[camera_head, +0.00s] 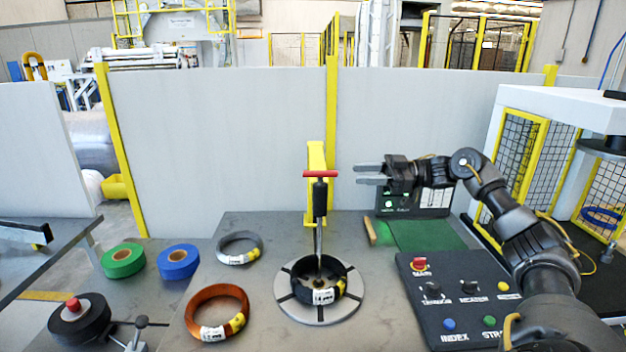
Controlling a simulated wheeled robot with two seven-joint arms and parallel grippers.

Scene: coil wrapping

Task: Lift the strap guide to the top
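A red T-shaped handle (320,173) tops a dark upright body with a thin metal rod, and this looks like the strap guide (320,198). It stands upright in front of a yellow post (316,155), and its rod reaches down into a black coil (330,290) on a round grey turntable (300,309). My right gripper (366,174) points left at about the handle's height, to the right of it. Its two fingers are apart and empty, and a gap shows between them and the handle. My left gripper is not in view.
A control panel (455,290) with knobs and buttons lies at the right under my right arm. A copper coil (190,312), a silver coil (222,246), green tape (106,263) and blue tape (163,262) lie at the left. A dark box (420,205) stands behind a green mat (425,235).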

